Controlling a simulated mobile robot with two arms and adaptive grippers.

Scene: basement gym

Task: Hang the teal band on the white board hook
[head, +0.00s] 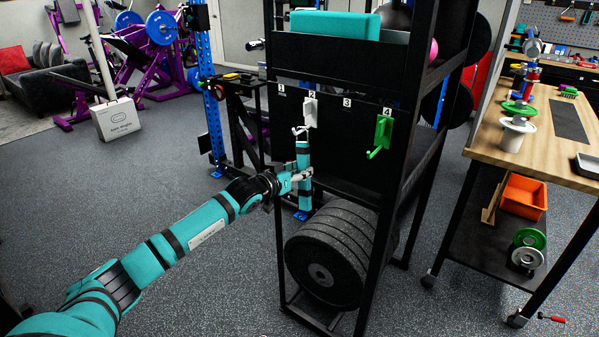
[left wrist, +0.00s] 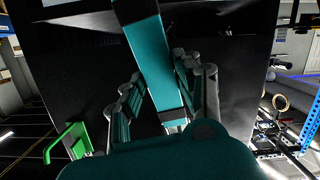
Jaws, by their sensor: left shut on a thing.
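The teal band (head: 303,153) is a long strip standing roughly upright in front of the black board of the rack. My left gripper (head: 301,176) is shut on its middle. The white board hook (head: 310,112) is under label 2, and its prong ends just above the band's upper end. I cannot tell whether the band touches or hangs on the prong. In the left wrist view the band (left wrist: 153,55) runs between the two fingers (left wrist: 165,95), and the white hook is not discernible. My right gripper is not in view.
A green hook (head: 383,134) sits under label 4, right of the white one; it also shows in the left wrist view (left wrist: 67,142). Black weight plates (head: 325,270) fill the rack's bottom. Rack posts (head: 402,150) stand close by. A wooden workbench (head: 545,130) is at right.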

